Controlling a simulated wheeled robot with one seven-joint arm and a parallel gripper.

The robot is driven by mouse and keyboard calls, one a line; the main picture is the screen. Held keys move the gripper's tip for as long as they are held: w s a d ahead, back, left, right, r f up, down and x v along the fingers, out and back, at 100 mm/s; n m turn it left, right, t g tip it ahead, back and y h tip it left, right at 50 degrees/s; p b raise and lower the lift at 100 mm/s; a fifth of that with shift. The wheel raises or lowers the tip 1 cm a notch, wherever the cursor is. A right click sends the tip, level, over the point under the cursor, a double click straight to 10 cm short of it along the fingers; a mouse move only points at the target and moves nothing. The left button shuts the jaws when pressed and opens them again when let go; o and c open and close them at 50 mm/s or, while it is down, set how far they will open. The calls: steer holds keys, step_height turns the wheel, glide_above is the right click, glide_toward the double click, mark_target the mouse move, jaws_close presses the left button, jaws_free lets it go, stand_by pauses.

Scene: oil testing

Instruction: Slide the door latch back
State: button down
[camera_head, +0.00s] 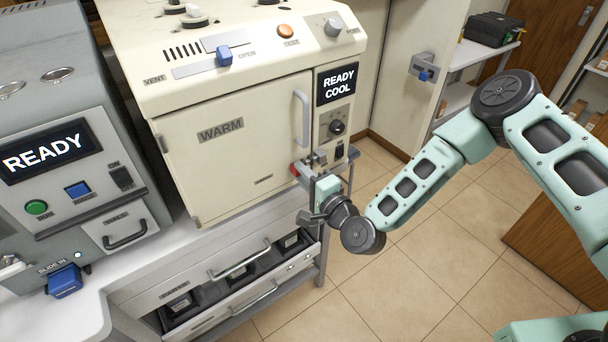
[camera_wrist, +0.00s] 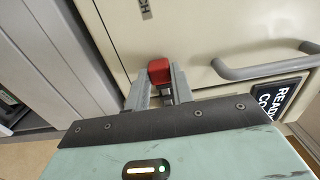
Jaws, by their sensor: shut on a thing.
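The door latch has a red knob (camera_head: 296,169) at the lower right of the cream oven's closed door (camera_head: 240,140), below the vertical door handle (camera_head: 302,118). My gripper (camera_head: 312,167) reaches the latch from the front right. In the wrist view the red knob (camera_wrist: 159,71) sits between the two grey fingertips of my gripper (camera_wrist: 160,82), which are shut on it. The rest of the latch is mostly hidden behind the fingers. The door handle also shows in the wrist view (camera_wrist: 265,68), to the right of the knob.
A panel reading READY COOL (camera_head: 338,84) is right of the door. Below the oven, an open drawer (camera_head: 237,287) holds dark items. A grey machine (camera_head: 60,140) stands at the left. Tiled floor (camera_head: 400,290) is free in front.

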mark_target(280, 172)
steer(key=shift+s+a+b, duration=0.25)
steer(key=shift+s+a, duration=0.25)
steer(key=shift+a, duration=0.25)
steer(key=shift+s+a+b, duration=0.2)
steer(key=shift+s+a, duration=0.3)
steer(key=shift+a, duration=0.25)
steer(key=c, duration=1.2)
jaws_free()
steer(key=shift+a, duration=0.1)
steer(key=shift+s, duration=0.1)
steer(key=shift+s+d+f, duration=0.1)
steer(key=shift+s+d, duration=0.15)
steer(key=shift+d, duration=0.05)
steer(key=b+v, duration=0.2)
steer(key=v, duration=1.4)
steer(key=shift+s+d, duration=0.2)
steer(key=shift+s, duration=0.05)
